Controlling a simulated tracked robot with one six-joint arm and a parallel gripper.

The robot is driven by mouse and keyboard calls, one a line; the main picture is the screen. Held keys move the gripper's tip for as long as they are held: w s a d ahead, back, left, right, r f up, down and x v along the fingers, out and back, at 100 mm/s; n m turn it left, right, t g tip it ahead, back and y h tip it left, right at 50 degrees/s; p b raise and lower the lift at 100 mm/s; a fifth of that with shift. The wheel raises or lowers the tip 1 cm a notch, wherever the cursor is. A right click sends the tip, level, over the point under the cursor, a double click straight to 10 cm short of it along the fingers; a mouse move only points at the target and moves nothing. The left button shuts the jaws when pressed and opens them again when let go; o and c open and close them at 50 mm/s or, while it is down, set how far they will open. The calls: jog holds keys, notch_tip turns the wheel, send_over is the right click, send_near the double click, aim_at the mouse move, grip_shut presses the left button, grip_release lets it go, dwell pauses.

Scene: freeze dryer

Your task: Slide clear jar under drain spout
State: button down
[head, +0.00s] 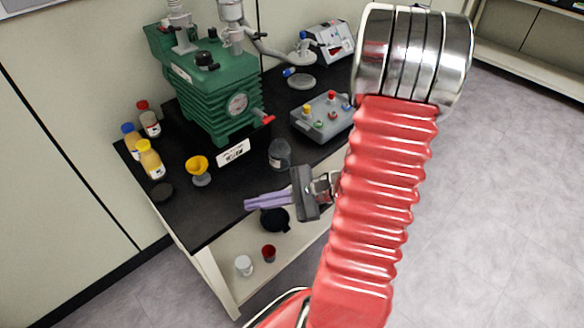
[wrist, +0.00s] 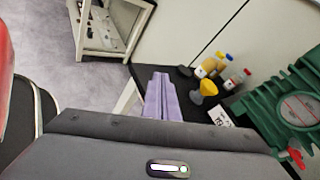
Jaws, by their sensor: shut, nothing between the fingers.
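The clear jar (head: 279,154) stands upright on the black bench top, in front of the green pump. The green pump (head: 215,90) has a round gauge and a red-handled spout (head: 265,120) on its front right side; the jar stands below and to the right of this spout, apart from it. My gripper (head: 248,203) has purple fingers, shut and empty, in front of the jar near the bench's front edge. In the wrist view the shut fingers (wrist: 160,97) point towards the bench, and the jar is not visible there.
A yellow funnel-topped cup (head: 198,168) and several capped bottles (head: 150,160) stand left of the pump. A dark round lid (head: 162,191) lies at the left edge. A grey control box (head: 322,117) sits right of the jar. Small cups (head: 244,265) stand on the lower shelf.

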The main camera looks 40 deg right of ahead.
aim_at(287, 164)
jog(key=s+d+f+m+t+h, duration=0.2)
jog(key=d+f+m+t+h, duration=0.2)
jog(key=d+m, duration=0.3)
jog(key=s+d+f+m+t+h, duration=0.3)
jog(key=d+m+h, duration=0.4)
jog(key=d, duration=0.6)
notch_tip(287, 164, down, 3)
jog(key=shift+r+m+t+h, duration=0.2)
jog(key=shift+m+t+h, duration=0.15)
jog(key=shift+t, duration=0.45)
jog(key=shift+w, duration=6.95)
